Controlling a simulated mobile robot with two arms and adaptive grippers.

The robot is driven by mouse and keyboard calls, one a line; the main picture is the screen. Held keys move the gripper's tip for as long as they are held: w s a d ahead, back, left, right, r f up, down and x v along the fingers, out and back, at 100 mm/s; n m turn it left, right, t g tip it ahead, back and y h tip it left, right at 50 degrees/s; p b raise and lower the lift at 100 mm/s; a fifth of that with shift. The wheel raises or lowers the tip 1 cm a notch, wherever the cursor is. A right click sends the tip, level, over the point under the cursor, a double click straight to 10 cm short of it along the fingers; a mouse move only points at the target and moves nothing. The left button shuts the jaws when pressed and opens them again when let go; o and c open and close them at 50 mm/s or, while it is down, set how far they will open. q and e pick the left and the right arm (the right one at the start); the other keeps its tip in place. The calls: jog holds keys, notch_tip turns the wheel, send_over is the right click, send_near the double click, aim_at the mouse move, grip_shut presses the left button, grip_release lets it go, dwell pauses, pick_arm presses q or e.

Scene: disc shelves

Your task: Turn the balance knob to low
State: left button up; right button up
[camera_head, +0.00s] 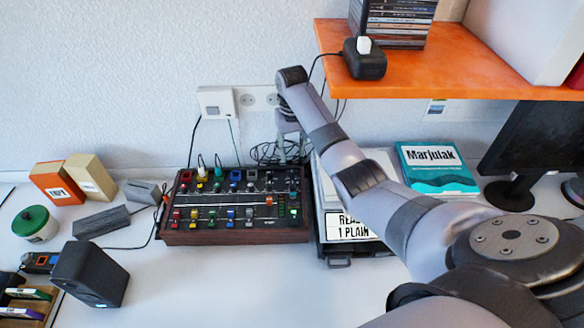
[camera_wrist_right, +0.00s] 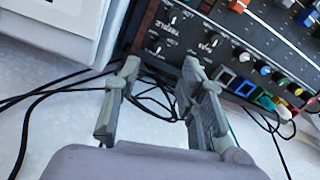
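The dark mixer (camera_head: 235,232) with a wooden frame and rows of coloured knobs and sliders lies on the white table. In the right wrist view its panel (camera_wrist_right: 285,50) fills the upper right, with small black pointer knobs (camera_wrist_right: 173,20) and white lettering at its corner. I cannot tell for sure which is the balance knob. My right gripper (camera_head: 290,148) hangs behind the mixer's back right corner. In the wrist view its fingers (camera_wrist_right: 160,80) are apart with nothing gripped, just short of that corner. My left gripper is out of view.
Black cables (camera_wrist_right: 150,98) lie behind the mixer under my right gripper. A case with a white label (camera_head: 348,228) stands right of the mixer. An orange shelf (camera_head: 440,75) overhangs the back right. A dark speaker (camera_head: 90,275) stands front left. The table in front is clear.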

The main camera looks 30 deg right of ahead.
aim_at(292, 172)
notch_tip(292, 172, down, 9)
jog(key=shift+r, duration=0.2)
jog(key=shift+c, duration=0.6)
grip_shut()
